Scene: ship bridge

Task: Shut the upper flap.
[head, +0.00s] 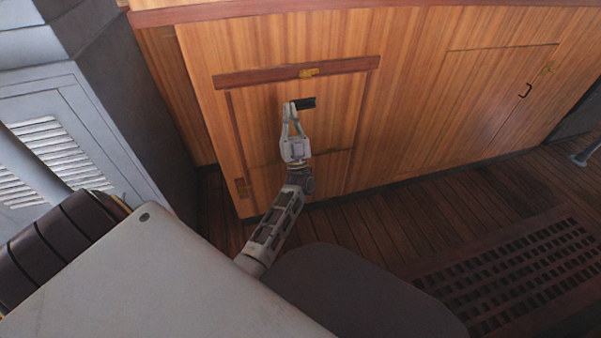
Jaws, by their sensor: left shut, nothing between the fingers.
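The upper flap (265,118) is a wooden panel in the front of the cabinet, below a dark red-brown trim strip (240,78). It looks close to flush with the cabinet front; I cannot tell whether a small gap is left. A small black handle (308,103) sits on the flap, and a brass latch (309,72) sits on the strip above. My left gripper (289,104) is shut and empty, pointing up at the left end of the handle. I cannot tell whether its tips touch the flap or handle. My right gripper is out of view.
A wooden door (495,95) with a dark pull is to the right on the same cabinet. A grey vented housing (60,130) stands at the left. A dark floor grating (520,270) lies at the lower right. The plank floor before the cabinet is clear.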

